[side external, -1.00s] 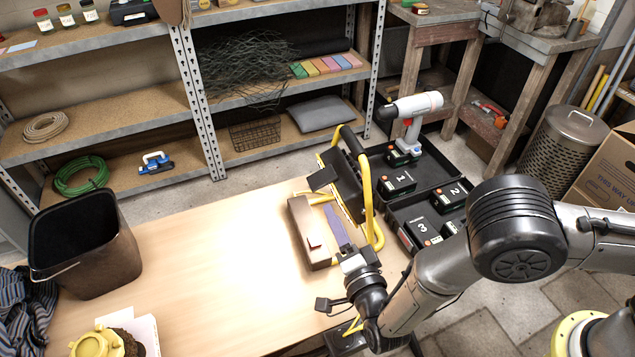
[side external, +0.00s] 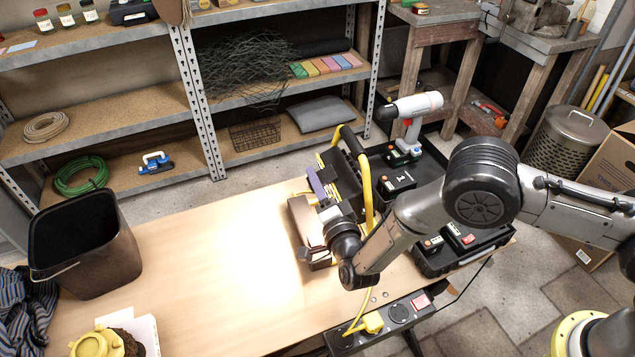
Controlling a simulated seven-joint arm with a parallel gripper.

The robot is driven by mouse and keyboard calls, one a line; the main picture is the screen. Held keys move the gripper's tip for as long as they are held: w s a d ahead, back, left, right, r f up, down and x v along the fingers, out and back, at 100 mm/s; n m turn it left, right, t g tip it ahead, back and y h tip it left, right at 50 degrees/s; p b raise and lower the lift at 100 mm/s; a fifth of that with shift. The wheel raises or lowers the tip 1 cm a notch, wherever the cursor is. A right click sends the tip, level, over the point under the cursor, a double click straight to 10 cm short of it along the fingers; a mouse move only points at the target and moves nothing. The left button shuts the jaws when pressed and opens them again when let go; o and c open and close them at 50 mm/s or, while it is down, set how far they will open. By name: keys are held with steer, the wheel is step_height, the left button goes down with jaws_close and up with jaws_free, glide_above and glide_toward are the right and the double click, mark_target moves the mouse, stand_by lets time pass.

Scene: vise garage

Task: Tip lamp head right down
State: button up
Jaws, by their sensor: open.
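The work lamp stands on the right part of the table, with a yellow tube frame (side external: 366,190) and a black handle on top. Its dark lamp head (side external: 346,183) sits inside the frame, partly hidden by my gripper and wrist. The head's lit face cannot be seen, but a bright patch lies on the table to its left. My gripper (side external: 318,187) is open, up at the left side of the lamp head, with a purple finger showing. Whether it touches the head I cannot tell.
A brown box-like piece (side external: 302,220) lies just left of the lamp. A power strip (side external: 385,318) runs along the near table edge. A dark bin (side external: 85,250) stands left; mid-table is clear.

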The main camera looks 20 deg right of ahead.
jaws_close()
stand_by(1.3)
